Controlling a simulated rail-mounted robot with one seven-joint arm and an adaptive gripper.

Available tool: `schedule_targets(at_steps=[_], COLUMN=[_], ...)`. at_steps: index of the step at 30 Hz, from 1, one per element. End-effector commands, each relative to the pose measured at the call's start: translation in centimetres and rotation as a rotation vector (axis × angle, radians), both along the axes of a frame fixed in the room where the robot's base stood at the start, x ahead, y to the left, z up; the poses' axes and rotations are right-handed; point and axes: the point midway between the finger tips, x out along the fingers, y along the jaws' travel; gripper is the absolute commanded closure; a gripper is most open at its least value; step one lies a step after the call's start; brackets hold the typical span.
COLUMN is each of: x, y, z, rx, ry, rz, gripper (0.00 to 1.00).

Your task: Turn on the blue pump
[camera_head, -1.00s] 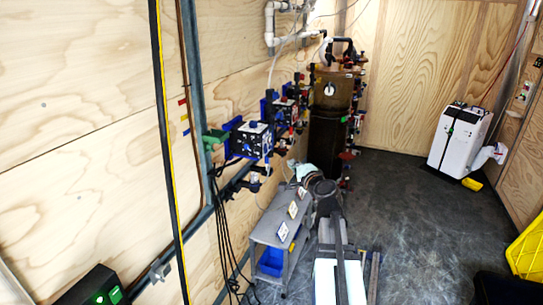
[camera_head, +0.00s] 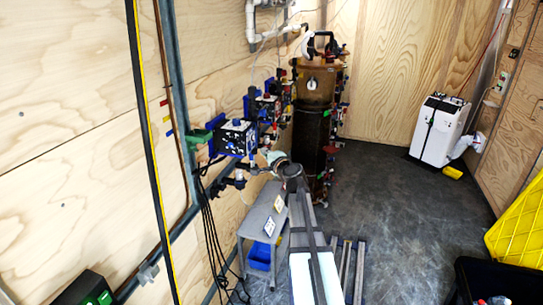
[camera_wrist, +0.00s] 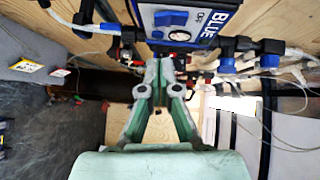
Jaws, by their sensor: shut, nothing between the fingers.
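The blue pump (camera_head: 232,138) is a dark box with blue edging mounted on the left wall. In the head view my gripper (camera_head: 266,156) is right of and slightly below the pump, partly hidden by my arm.
A second blue-edged pump (camera_head: 262,106) is farther along the wall, near a tall brown tank (camera_head: 312,130). A grey cart (camera_head: 262,218) with a blue bin (camera_head: 260,256) stands below. Tubes and fittings (camera_wrist: 265,60) crowd the panel's right side.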

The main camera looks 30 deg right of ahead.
Motion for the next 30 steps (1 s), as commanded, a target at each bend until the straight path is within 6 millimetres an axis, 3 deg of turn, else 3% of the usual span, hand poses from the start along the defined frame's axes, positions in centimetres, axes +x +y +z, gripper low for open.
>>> schedule_targets(at_steps=[1,9,30], x=[1.2,3.2,3.8], y=[-0.2,2.2,2.7], z=[0.1,-0.3,-1.3], rx=[0.001,0.0,0.016], ry=[0.001,0.0,-0.023], rz=[0.001,0.001,-0.001], gripper=[1.0,1.0,1.0])
